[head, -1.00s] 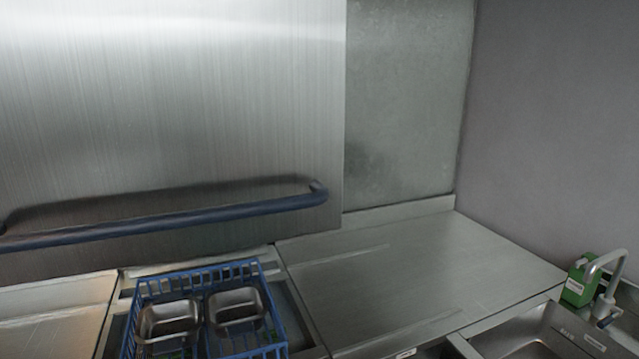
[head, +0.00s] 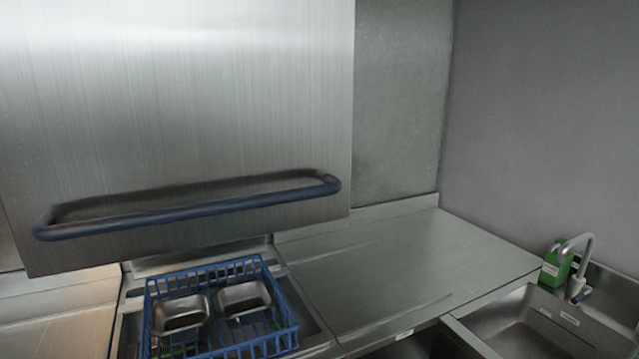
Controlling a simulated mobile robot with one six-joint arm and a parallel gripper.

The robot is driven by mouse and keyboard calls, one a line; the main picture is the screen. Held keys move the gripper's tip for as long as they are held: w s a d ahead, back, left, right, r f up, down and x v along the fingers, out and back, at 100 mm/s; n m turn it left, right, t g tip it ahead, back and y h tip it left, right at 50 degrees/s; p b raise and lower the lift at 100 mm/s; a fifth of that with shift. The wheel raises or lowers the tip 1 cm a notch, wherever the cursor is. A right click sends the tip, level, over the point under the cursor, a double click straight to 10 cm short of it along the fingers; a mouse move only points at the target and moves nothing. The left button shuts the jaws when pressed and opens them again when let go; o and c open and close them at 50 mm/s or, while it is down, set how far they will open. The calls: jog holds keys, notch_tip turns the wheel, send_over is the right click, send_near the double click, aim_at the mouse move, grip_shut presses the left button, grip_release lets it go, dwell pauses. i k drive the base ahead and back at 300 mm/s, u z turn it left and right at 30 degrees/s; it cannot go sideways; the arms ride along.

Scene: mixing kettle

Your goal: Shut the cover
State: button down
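The cover (head: 180,110) is a large brushed-steel panel that fills the upper left and middle of the head view. It hangs raised above the counter. A long dark blue bar handle (head: 190,212) runs across its lower part, tilted slightly up to the right. Below the cover is a gap, and the blue basket stands under and in front of it. My gripper is not in view.
A blue wire basket (head: 291,312) holds two steel pans (head: 180,312) (head: 243,298). A bare steel counter (head: 385,260) lies to the right. Further right are a sink (head: 525,325), a faucet (head: 588,262) and a green box (head: 553,268). A grey wall closes the right side.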

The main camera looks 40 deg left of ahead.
aim_at(130, 130)
jog(key=z, duration=0.05)
jog(key=k, duration=1.85)
jog(key=u, duration=1.4)
jog(key=i, duration=1)
jog(key=u, duration=0.1)
